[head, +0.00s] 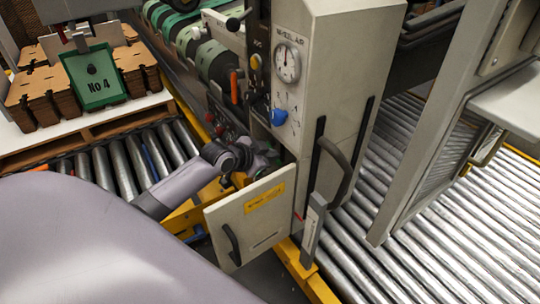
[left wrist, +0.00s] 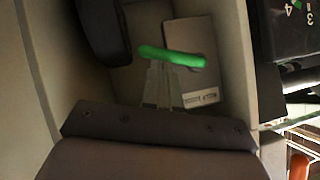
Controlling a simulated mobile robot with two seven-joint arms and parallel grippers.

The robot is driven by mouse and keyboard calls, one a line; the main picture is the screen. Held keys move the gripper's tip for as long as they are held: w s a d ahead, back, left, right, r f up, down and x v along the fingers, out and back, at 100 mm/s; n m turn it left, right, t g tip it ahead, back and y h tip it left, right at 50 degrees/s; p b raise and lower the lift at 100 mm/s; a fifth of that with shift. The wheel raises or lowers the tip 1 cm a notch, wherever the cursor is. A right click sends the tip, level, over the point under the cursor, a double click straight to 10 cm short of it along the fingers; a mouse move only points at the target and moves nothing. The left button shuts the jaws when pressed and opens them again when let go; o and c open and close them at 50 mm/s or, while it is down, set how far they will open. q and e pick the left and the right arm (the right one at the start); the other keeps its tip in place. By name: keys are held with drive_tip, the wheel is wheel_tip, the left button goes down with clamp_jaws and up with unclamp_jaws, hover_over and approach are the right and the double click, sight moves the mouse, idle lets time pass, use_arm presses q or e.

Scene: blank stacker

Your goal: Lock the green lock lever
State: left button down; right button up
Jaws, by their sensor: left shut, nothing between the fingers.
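The green lock lever (left wrist: 172,57) shows in the left wrist view as a bright green bar lying nearly level across the picture, inside a grey recess. My left gripper (left wrist: 162,68) is shut and empty, its fingertips right at the lever's lower edge; I cannot tell whether they touch it. A pale plate with a small label (left wrist: 200,97) is behind and beside the lever. In the head view my left arm reaches behind the open cabinet door (head: 228,218), and the lever and fingertips are hidden there. My right gripper is not in view.
The machine cabinet (head: 335,60) carries a dial gauge (head: 287,62), a blue knob (head: 279,117) and a dark handle (head: 334,165). The open door stands close to my left forearm. Roller conveyors (head: 460,240) lie right, and a pallet (head: 110,122) of cardboard stacks stands at left.

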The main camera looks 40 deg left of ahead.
use_arm(q)
drive_tip(key=shift+f+m+y+p, duration=0.35)
drive_tip(key=shift+m+y+p, duration=0.05)
idle(0.4)
drive_tip(key=shift+f, duration=0.1)
drive_tip(key=shift+m+t+y, duration=0.7)
drive_tip(key=shift+m+t, duration=0.1)
drive_tip(key=shift+m, duration=0.1)
drive_tip(key=f, duration=0.1)
drive_tip(key=a+f+p, duration=0.1)
drive_tip(key=f, duration=0.1)
drive_tip(key=w+a+f+p, duration=0.1)
drive_tip(key=f, duration=0.1)
drive_tip(key=shift+a+f, duration=0.25)
